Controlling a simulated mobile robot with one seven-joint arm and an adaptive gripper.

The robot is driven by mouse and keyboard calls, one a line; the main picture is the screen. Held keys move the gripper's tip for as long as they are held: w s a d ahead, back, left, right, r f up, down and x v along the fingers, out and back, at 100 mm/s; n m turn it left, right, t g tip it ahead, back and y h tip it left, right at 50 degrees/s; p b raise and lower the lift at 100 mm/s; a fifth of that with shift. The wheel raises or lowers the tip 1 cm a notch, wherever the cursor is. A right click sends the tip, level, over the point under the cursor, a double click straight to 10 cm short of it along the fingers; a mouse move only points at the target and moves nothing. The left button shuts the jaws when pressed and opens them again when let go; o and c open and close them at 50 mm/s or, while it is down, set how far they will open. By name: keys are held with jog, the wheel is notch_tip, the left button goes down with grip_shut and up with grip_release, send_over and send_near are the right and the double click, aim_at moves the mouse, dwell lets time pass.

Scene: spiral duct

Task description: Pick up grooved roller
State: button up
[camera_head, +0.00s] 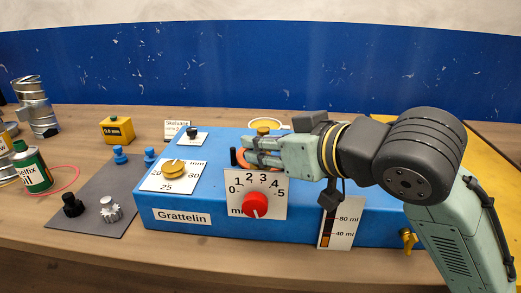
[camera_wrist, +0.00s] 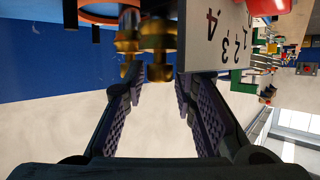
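My gripper (camera_head: 256,151) is over the blue machine (camera_head: 180,227), behind the dial plate with the red knob (camera_head: 255,204). In the wrist view my gripper (camera_wrist: 160,84) is open, with a clear gap between its two fingers. Two brass, stepped round parts, one left (camera_wrist: 127,40) and one right (camera_wrist: 158,42), show at the fingertips; neither is visibly gripped. I cannot tell which of these is the grooved roller.
A black knob (camera_head: 72,205) is on the mat, with blue knobs (camera_head: 120,155) behind it. A green can (camera_head: 32,168), metal ducts (camera_head: 36,107) and a yellow block (camera_head: 117,130) stand at left. The machine's yellow dial (camera_head: 174,169) is left of my gripper.

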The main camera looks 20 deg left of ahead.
grip_shut()
jog(key=shift+r, duration=0.1)
